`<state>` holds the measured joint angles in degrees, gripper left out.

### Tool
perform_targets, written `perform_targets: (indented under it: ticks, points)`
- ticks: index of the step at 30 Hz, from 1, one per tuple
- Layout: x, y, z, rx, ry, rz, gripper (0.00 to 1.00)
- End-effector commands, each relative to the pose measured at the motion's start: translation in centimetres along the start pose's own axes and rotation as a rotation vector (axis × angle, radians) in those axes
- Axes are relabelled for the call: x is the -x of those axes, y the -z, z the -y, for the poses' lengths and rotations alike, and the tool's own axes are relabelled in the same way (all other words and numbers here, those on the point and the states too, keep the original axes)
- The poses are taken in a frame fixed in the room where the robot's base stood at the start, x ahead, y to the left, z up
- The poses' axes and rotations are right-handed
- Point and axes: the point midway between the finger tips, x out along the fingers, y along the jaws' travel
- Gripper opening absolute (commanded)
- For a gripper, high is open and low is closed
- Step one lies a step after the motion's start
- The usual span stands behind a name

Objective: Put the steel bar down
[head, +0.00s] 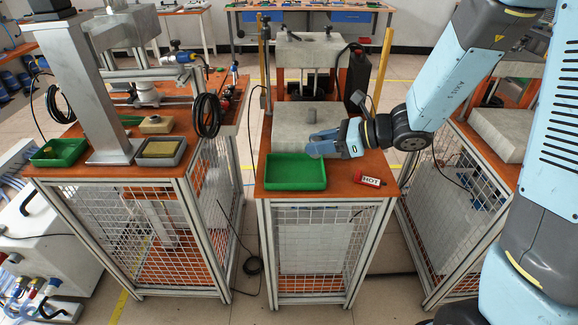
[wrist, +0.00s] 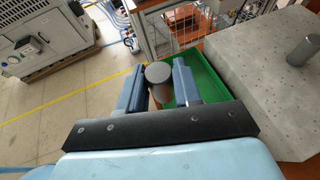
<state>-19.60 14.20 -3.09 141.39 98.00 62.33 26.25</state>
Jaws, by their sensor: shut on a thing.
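The steel bar shows in the wrist view as a short grey cylinder (wrist: 158,72), seen end-on between the two blue-grey fingers of my gripper (wrist: 158,82). My gripper is shut on it. In the head view my gripper (head: 316,146) is at the front of the grey block on the middle bench, just behind the green tray (head: 296,184). I cannot make out the held bar clearly there. In the wrist view the green tray (wrist: 212,78) lies below and beyond the fingers.
The grey block (head: 286,140) fills the bench behind the tray, with another grey cylinder (head: 311,115) on it. A red HOT block (head: 370,179) lies right of the tray. The left bench (head: 110,172) holds small trays and a metal column.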

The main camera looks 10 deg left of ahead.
Motion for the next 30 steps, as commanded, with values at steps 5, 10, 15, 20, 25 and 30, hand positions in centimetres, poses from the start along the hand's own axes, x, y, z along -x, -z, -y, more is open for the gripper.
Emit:
perform_targets:
  ticks: [5, 10, 15, 20, 25, 30]
  points:
    - [-3.9, 0.2, 1.1, 0.0, -0.005, 0.0, 0.0]
    - [-6.8, 1.1, 2.0, -0.002, -0.004, -0.001, 0.0]
    - [-9.2, 2.5, 2.6, -0.001, -0.004, -0.001, 0.0]
    - [-10.7, 3.4, 3.0, 0.001, -0.003, 0.0, 0.0]
    - [-11.3, 3.6, 3.2, 0.001, -0.002, 0.001, 0.0]
    - [-12.2, 4.6, 3.2, 0.0, -0.004, 0.0, 0.0]
